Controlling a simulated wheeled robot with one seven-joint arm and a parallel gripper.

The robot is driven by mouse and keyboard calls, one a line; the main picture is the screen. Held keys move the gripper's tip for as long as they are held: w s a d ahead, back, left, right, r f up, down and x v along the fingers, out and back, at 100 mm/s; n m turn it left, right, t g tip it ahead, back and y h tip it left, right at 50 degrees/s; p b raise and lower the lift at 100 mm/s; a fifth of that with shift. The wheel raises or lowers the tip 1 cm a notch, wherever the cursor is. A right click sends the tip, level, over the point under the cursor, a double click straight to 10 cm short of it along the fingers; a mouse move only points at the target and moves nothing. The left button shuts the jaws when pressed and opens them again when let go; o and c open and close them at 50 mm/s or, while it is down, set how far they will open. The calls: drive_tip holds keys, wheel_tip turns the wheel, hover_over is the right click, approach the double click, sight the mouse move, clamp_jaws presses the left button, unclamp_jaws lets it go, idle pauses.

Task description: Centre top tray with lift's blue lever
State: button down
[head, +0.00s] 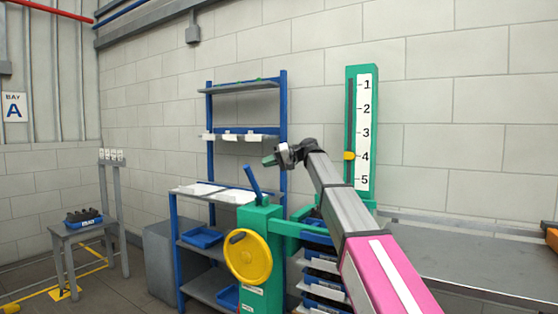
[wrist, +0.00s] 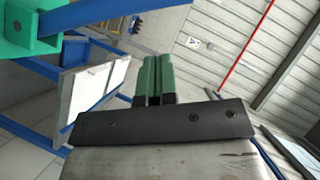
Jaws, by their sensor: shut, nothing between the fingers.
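The lift (head: 262,222) is a green post with a yellow handwheel (head: 248,257) on its front. Its blue lever (head: 253,180) rises from the top and leans left. A stack of dark-filled blue trays (head: 318,265) stands just right of the post. The top tray is largely hidden behind my arm. My gripper (head: 269,160) is in the air above and slightly right of the lever, apart from it in the picture. Its green fingers also show in the wrist view (wrist: 153,78), pressed together with nothing between them. A green scale (head: 361,130) numbered 1 to 5 has a yellow pointer (head: 349,156) at about 4.
A blue rack (head: 283,125) with shelves stands behind the lift against the wall. A grey bench (head: 470,262) runs along the right. A small grey table (head: 76,230) holding a blue tray stands at the left.

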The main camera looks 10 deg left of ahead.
sight(252, 174)
drive_tip(key=shift+s+a+f, duration=1.2)
drive_tip(key=shift+s+a, duration=0.25)
drive_tip(key=shift+s+a+f, duration=0.25)
drive_tip(key=shift+s+f, duration=0.05)
drive_tip(key=shift+s, duration=0.3)
drive_tip(key=shift+s+a+f, duration=0.2)
drive_tip(key=shift+s+f, duration=0.1)
drive_tip(key=shift+s, duration=0.25)
